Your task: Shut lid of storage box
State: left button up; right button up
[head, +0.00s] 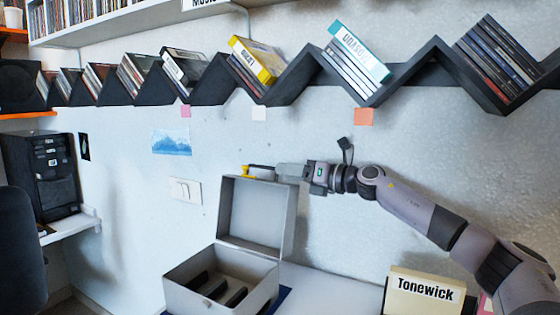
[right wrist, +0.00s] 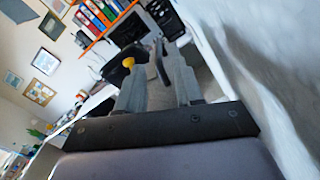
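The grey storage box (head: 238,299) stands on the table at the lower middle of the head view. Its lid (head: 256,212) is open and stands roughly upright at the back of the box. Several dark dividers or items show inside the box. My right gripper (head: 258,172) reaches in from the right at the height of the lid's top edge, pointing left; whether it touches the lid I cannot tell. In the right wrist view its two fingers (right wrist: 147,66) are apart with nothing seen between them. My left gripper is not in view.
A cream box labelled Tonewick (head: 425,293) stands at the lower right, near my right arm. A zigzag disc shelf (head: 285,92) runs along the wall above. A light switch (head: 185,190) is on the wall left of the lid. A dark computer tower (head: 42,175) stands far left.

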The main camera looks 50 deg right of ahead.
jog(key=shift+p+x, duration=0.8)
jog(key=shift+x, duration=0.65)
jog(key=shift+a, duration=0.1)
grip_shut()
